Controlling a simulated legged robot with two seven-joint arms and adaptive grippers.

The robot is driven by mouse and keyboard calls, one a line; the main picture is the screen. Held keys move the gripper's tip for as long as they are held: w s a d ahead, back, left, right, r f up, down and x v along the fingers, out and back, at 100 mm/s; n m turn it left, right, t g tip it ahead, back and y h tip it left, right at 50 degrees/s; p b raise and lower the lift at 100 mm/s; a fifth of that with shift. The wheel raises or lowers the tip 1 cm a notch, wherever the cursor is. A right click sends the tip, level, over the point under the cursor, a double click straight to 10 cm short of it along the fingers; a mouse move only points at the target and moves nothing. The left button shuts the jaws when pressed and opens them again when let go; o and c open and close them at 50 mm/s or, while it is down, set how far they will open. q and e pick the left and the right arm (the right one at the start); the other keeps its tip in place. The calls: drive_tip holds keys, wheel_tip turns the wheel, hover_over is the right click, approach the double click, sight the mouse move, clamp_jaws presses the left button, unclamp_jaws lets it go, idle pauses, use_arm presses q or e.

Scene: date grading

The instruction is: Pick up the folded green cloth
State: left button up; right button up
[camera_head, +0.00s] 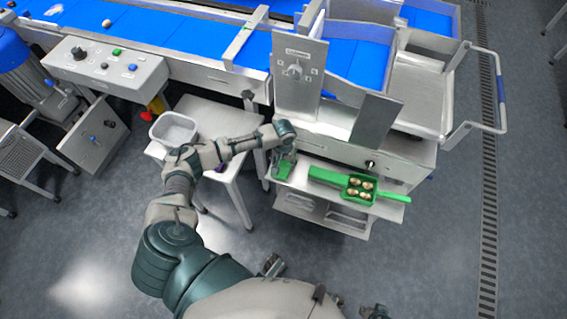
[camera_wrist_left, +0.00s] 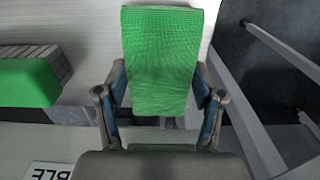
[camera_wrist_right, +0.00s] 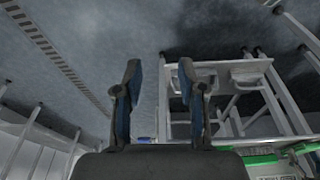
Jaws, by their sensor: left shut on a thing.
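The folded green cloth (camera_wrist_left: 160,60) stands between the two fingers of my left gripper (camera_wrist_left: 160,95) in the left wrist view, with a finger against each side edge. In the head view the green cloth (camera_head: 283,169) shows at the left end of the small grey shelf, just below my left gripper (camera_head: 286,150), partly covered by it. I cannot tell whether its lower edge touches the shelf. My right gripper (camera_wrist_right: 155,85) is open and empty in the right wrist view, with floor behind it.
A green tray (camera_head: 347,181) with several brown dates and a handle lies right of the cloth on the shelf (camera_head: 330,206). A white bin (camera_head: 174,129) stands on the side table (camera_head: 218,117) at left. The blue conveyor (camera_head: 180,38) runs behind. Floor in front is open.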

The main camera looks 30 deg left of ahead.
use_arm(q)
wheel_tip(320, 180, up, 3)
drive_tip(key=shift+w+d+f+p, duration=0.1)
drive_tip(key=shift+p, duration=0.35)
drive_tip(key=s+d+r+p, duration=0.1)
drive_tip(key=s+d+p, duration=0.2)
drive_tip(key=s, duration=1.2)
drive_tip(key=shift+s+d+r+p, duration=0.2)
drive_tip(key=shift+s+d+p, duration=0.1)
drive_tip(key=shift+d+p, duration=0.1)
use_arm(e)
drive_tip(key=s+x, duration=0.2)
drive_tip(key=x, duration=1)
drive_tip(key=shift+s+f, duration=0.65)
drive_tip(key=shift+f, duration=0.05)
